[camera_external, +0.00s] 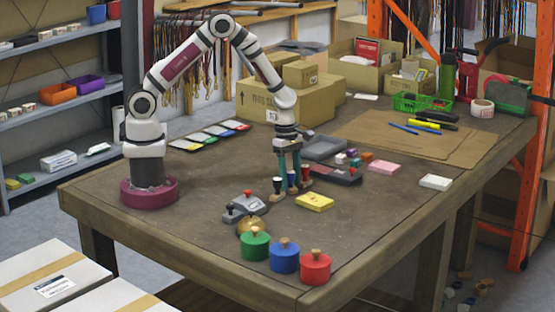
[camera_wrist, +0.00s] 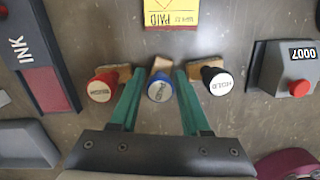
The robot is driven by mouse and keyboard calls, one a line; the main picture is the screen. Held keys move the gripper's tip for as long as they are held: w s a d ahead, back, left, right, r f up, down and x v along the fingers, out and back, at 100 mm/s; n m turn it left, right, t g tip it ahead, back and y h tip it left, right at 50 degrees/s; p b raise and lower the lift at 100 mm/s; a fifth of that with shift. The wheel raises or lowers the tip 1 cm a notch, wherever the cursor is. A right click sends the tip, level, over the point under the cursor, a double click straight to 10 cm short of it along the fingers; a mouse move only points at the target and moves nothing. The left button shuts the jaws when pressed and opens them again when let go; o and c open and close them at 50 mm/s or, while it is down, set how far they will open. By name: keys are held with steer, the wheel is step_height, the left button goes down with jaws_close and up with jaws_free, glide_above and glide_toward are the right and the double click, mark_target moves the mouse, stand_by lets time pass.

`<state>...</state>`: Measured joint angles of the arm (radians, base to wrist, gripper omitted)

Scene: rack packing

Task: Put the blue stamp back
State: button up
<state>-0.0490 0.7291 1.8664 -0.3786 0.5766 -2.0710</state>
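The blue stamp (camera_wrist: 160,88) stands in the middle of a row of three, between the red stamp (camera_wrist: 102,87) on the left and the black stamp (camera_wrist: 218,82) on the right in the wrist view. My gripper (camera_wrist: 160,75) is low over the table, with one teal finger on each side of the blue stamp. I cannot tell whether the fingers touch it. In the external view my gripper (camera_external: 290,185) partly hides the blue stamp (camera_external: 292,179). The black stamp (camera_external: 277,186) and the red stamp (camera_external: 306,172) stand just outside the fingers. No rack for the stamps is clearly visible.
A yellow PAID pad (camera_external: 314,202) lies close to the stamps. An ink pad (camera_wrist: 45,60) and a grey numbering device (camera_wrist: 290,68) flank them. Green (camera_external: 255,245), blue (camera_external: 285,257) and red (camera_external: 315,268) knobbed pots stand near the front edge. A cardboard box (camera_external: 262,100) stands behind.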

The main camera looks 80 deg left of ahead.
steer(key=r, duration=0.7)
steer(key=a+r, duration=0.1)
steer(key=r, duration=0.3)
steer(key=shift+s+a+r, duration=0.1)
steer(key=shift+s+r, duration=0.15)
steer(key=shift+s, duration=0.05)
steer(key=s+a+r+m+y, duration=0.1)
steer(key=s+r+m, duration=0.2)
steer(key=s+m, duration=0.6)
steer(key=s+a+r+m+y, duration=0.1)
steer(key=s+r+m, duration=0.1)
steer(key=s+m, duration=0.7)
steer(key=s+r+m+g+y, duration=0.1)
steer(key=s+r+m, duration=0.2)
steer(key=s+m, duration=0.6)
steer(key=m, duration=0.3)
steer(key=shift+s+a+r+m, duration=0.15)
steer(key=shift+a+r+m, duration=0.15)
steer(key=shift+a, duration=0.1)
